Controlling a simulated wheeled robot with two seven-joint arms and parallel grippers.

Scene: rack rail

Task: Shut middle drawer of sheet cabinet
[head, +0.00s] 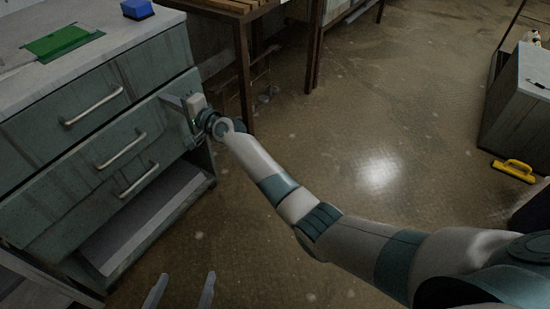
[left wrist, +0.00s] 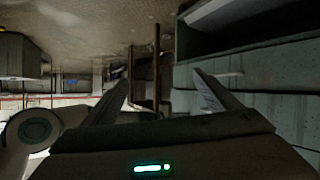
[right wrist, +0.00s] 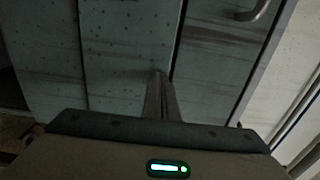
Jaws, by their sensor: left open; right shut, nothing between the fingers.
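The grey-green sheet cabinet (head: 40,125) stands at the left of the head view with stacked drawers and bar handles. Its middle drawer (head: 95,172) has a silver handle (head: 122,150); I cannot tell whether a small gap remains behind its front. My right gripper (head: 174,102) is shut and empty at the right end of the drawer fronts. In the right wrist view its fingertips (right wrist: 160,78) are at a drawer panel (right wrist: 120,60); contact is unclear. My left gripper (head: 180,290) is open and empty, low in front of the cabinet. It also shows in the left wrist view (left wrist: 163,85).
A green mat (head: 64,43) and a blue block (head: 137,9) lie on the cabinet top. An open lower shelf (head: 140,220) sits under the drawers. A wooden table (head: 225,6) stands behind. A yellow tool (head: 514,170) lies on the floor at right; the middle floor is clear.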

